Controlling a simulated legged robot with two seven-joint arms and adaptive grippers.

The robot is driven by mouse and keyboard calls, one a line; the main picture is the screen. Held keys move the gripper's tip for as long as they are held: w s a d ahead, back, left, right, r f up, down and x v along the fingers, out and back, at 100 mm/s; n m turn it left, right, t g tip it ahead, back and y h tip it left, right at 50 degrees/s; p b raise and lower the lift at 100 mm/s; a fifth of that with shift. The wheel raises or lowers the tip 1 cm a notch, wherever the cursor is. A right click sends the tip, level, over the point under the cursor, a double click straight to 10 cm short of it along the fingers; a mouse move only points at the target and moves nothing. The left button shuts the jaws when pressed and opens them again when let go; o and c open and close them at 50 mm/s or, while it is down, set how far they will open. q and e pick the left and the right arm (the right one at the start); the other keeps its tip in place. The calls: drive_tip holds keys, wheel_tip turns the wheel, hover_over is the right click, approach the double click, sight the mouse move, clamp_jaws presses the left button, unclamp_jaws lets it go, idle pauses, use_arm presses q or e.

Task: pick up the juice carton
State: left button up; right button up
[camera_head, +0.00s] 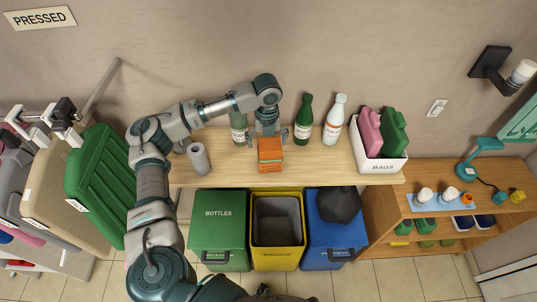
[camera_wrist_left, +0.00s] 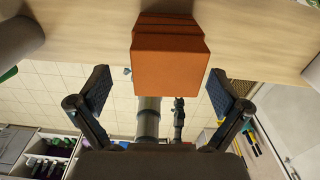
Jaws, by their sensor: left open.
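The juice carton, an orange box (camera_head: 270,152), stands on the wooden shelf in the head view, near its front edge. In the left wrist view the carton (camera_wrist_left: 170,58) shows as an orange-brown block just ahead of and between the fingers, with a gap on each side. My left gripper (camera_head: 269,131) is open and empty, at the carton's far side in the head view. Its two dark fingers (camera_wrist_left: 158,90) are spread wide in the left wrist view. My right gripper is not in view.
On the shelf (camera_head: 335,172), green bottles (camera_head: 304,118), a white bottle (camera_head: 333,120) and a grey cylinder (camera_head: 199,159) stand near the carton. A white bags box (camera_head: 380,164) is at the right. Green (camera_head: 219,240), yellow (camera_head: 277,258) and blue (camera_head: 333,254) bins stand below.

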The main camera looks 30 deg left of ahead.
use_arm(q)
drive_tip(key=f, duration=0.3)
drive_tip(key=shift+w+d+f, duration=0.2)
drive_tip(key=shift+d+f, duration=0.15)
drive_tip(key=shift+d, duration=0.05)
drive_tip(key=shift+d+f, duration=0.15)
drive_tip(key=shift+f, duration=0.1)
drive_tip(key=shift+a, duration=0.3)
drive_tip(key=c, duration=1)
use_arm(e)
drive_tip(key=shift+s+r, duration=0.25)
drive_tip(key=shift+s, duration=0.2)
use_arm(q)
drive_tip(key=shift+c, duration=0.2)
drive_tip(key=shift+d, duration=0.1)
